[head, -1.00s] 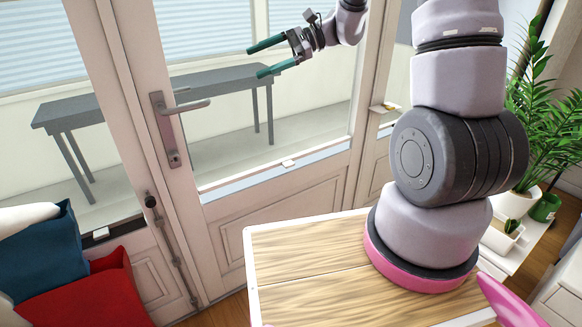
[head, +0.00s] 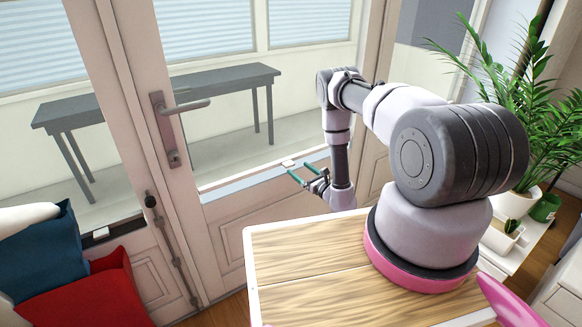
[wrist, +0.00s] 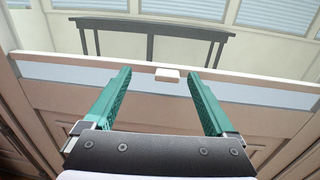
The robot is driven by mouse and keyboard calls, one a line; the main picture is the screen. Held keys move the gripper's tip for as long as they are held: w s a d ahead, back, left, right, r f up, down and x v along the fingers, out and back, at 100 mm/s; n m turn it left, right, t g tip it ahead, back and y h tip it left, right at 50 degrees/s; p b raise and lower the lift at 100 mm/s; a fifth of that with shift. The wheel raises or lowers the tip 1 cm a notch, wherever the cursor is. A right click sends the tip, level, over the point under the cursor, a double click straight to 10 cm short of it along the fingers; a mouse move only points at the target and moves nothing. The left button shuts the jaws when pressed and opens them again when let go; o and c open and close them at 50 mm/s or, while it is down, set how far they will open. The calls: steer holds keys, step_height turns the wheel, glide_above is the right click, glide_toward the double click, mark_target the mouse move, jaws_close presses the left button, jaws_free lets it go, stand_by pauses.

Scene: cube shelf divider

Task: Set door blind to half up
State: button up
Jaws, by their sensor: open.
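The door blind (head: 240,183) appears as a pale blue band gathered along the bottom of the door's glass pane. A small white handle (head: 289,163) sits on the middle of its top edge. My gripper (head: 302,171) is open and empty, just in front of and slightly below the handle in the head view. In the wrist view, the handle (wrist: 167,76) shows between the two green fingertips, beyond them. The fingers do not close on it, and the exact gap is hard to tell. The pane above the band is clear.
The door has a metal lever handle (head: 184,107) at its left. A grey table (head: 160,96) stands behind the glass. Blue and red cushions (head: 85,298) lie at lower left. A potted plant (head: 545,140) stands at right.

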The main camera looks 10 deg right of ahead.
mark_target(291, 165)
steer(key=shift+m+h, duration=0.4)
steer(key=shift+h, duration=0.2)
steer(key=w+f, duration=0.1)
steer(key=w, duration=0.1)
steer(key=w+a+f, duration=0.1)
steer(key=w, duration=0.2)
steer(key=w+a+f, duration=0.1)
steer(key=w, duration=0.2)
steer(key=shift+w, duration=0.25)
steer(key=shift+a, duration=0.1)
steer(key=shift+c, duration=0.3)
jaws_close()
